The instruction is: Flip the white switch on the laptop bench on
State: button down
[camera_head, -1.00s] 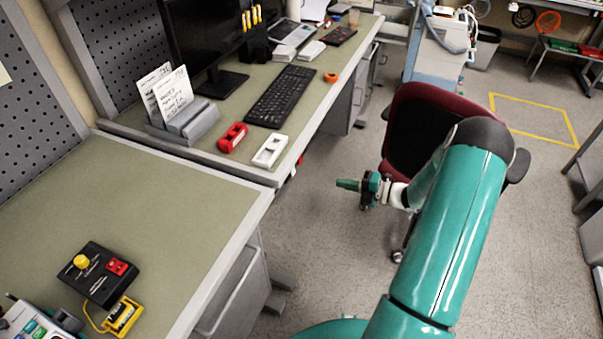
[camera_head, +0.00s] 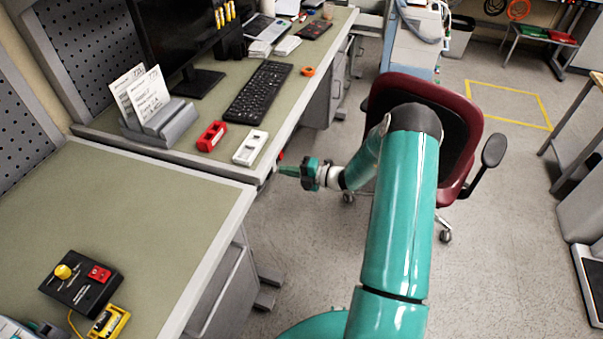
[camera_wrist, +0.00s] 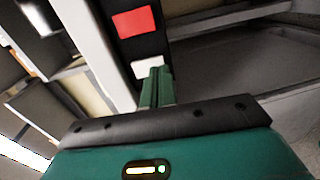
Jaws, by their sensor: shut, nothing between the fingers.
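The laptop bench (camera_head: 284,112) has a dark strip on its side edge. In the wrist view the strip carries a white switch (camera_wrist: 147,67) and a red switch (camera_wrist: 135,21). A red spot also shows at the bench edge in the head view; the white switch cannot be made out there. My gripper (camera_head: 281,170) is shut and empty, just off the bench's near right corner. In the wrist view its green fingertips (camera_wrist: 157,72) overlap the white switch's lower right part. Contact and the switch's position cannot be told.
A red chair (camera_head: 470,125) stands close behind my arm. The bench holds a keyboard (camera_head: 258,92), a laptop (camera_head: 266,29), a red device (camera_head: 212,136) and a white device (camera_head: 250,147). A nearer bench (camera_head: 150,220) carries a black control box (camera_head: 82,283). Open floor lies right.

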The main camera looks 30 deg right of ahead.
jog(key=shift+w+a, duration=0.3)
jog(key=shift+w, duration=0.05)
jog(key=shift+w+a+f, duration=0.15)
jog(key=shift+a, duration=0.05)
jog(key=f+v, duration=0.3)
jog(key=v, duration=1)
jog(key=shift+s+d, duration=0.4)
jog(key=shift+s, duration=0.05)
jog(key=shift+f, duration=0.15)
